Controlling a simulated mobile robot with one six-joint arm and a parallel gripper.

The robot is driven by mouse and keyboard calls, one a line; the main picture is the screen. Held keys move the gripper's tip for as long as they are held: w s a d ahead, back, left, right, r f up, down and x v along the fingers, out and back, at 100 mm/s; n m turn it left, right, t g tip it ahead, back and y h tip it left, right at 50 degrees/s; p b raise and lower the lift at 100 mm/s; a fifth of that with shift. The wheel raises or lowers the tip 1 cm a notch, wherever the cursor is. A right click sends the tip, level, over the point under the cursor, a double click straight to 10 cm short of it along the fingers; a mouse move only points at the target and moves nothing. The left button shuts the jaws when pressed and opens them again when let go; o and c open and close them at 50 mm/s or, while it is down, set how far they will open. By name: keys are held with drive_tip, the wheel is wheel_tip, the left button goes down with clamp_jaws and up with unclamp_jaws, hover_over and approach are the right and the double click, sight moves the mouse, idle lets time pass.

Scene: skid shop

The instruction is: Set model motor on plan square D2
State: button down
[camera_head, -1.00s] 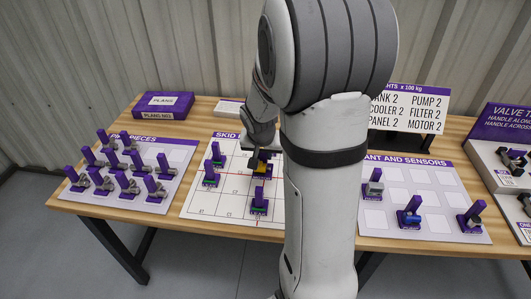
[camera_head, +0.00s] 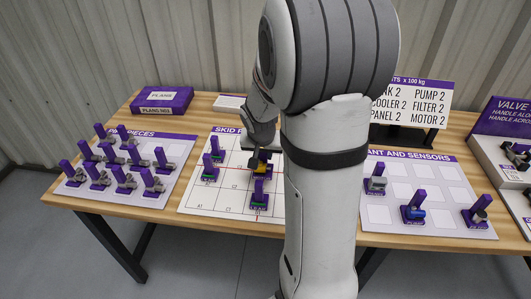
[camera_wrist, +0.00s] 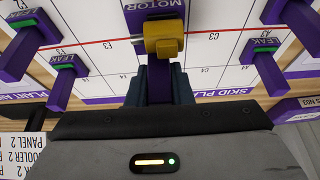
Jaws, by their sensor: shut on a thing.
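The model motor (camera_head: 262,168) is a yellow block on a base labelled MOTOR with a purple post. It is over the white skid plan board (camera_head: 225,205), right of its middle. In the wrist view the yellow motor (camera_wrist: 163,38) and its label show at top centre. My gripper (camera_head: 263,150) is shut on the purple post of the motor; its dark jaws (camera_wrist: 160,85) flank the post. I cannot tell whether the base touches the board. The D2 mark is not readable; my arm hides the board's right part.
On the board stand purple-posted models labelled LEAK: two left of the motor (camera_head: 210,168) (camera_head: 216,150) and one in front (camera_head: 259,193). Pipe pieces crowd a left board (camera_head: 150,135). A plant and sensors board (camera_head: 425,195) lies right. A weights sign (camera_head: 425,105) stands behind.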

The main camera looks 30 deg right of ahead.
sight(264, 161)
drive_tip(key=shift+f+b, duration=1.25)
drive_tip(key=shift+f+b, duration=0.75)
drive_tip(key=shift+b, duration=0.25)
drive_tip(key=c, duration=1.2)
unclamp_jaws()
drive_tip(key=shift+r, duration=0.25)
drive_tip(key=shift+r+p, duration=0.35)
drive_tip(key=shift+r, duration=0.15)
drive_tip(key=shift+r+p, duration=2.3)
drive_tip(key=shift+r, duration=1.15)
